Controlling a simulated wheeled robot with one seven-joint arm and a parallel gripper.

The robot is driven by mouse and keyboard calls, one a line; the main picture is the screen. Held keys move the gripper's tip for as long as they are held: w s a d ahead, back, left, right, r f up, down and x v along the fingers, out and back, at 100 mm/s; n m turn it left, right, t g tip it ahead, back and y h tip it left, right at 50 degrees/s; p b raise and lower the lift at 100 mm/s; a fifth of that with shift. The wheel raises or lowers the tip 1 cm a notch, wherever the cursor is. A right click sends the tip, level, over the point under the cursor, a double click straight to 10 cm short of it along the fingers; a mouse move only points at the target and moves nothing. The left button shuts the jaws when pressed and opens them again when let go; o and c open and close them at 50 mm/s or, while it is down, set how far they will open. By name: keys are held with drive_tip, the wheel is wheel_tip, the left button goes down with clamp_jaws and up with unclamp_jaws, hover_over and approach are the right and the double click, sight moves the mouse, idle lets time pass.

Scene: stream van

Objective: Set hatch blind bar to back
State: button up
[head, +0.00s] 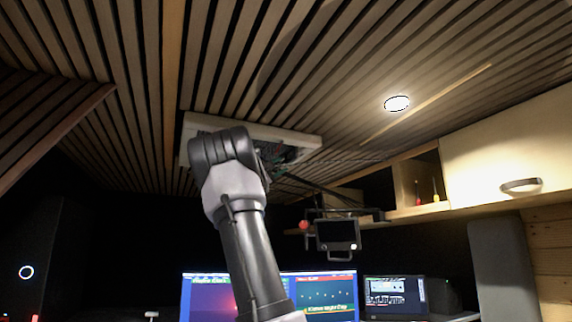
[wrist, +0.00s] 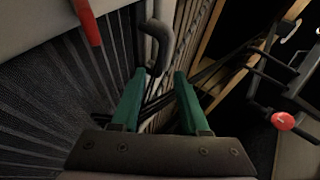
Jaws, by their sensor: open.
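The pale frame of the ceiling hatch (head: 300,136) shows in the head view, partly hidden behind my arm. In the wrist view, a dark pleated mesh (wrist: 40,100), which looks like the blind, fills the left side. A dark grey bent bar or handle (wrist: 157,38) stands just beyond my fingertips; I cannot tell for sure that it is the blind bar. My gripper (wrist: 159,73) is open, with its green fingers apart and nothing seen held between them. In the head view my gripper is mostly hidden behind my wrist, just under the hatch.
A red strip (wrist: 87,22) lies at the upper left of the wrist view. A dark camera rig with a small screen (head: 337,235) hangs right of my arm. A wall cabinet (head: 507,150) is at right, and monitors (head: 328,294) stand below. A lit ceiling lamp (head: 397,104) is right of the hatch.

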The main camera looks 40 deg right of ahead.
sight(288, 161)
drive_tip(key=shift+x, duration=2.3)
clamp_jaws()
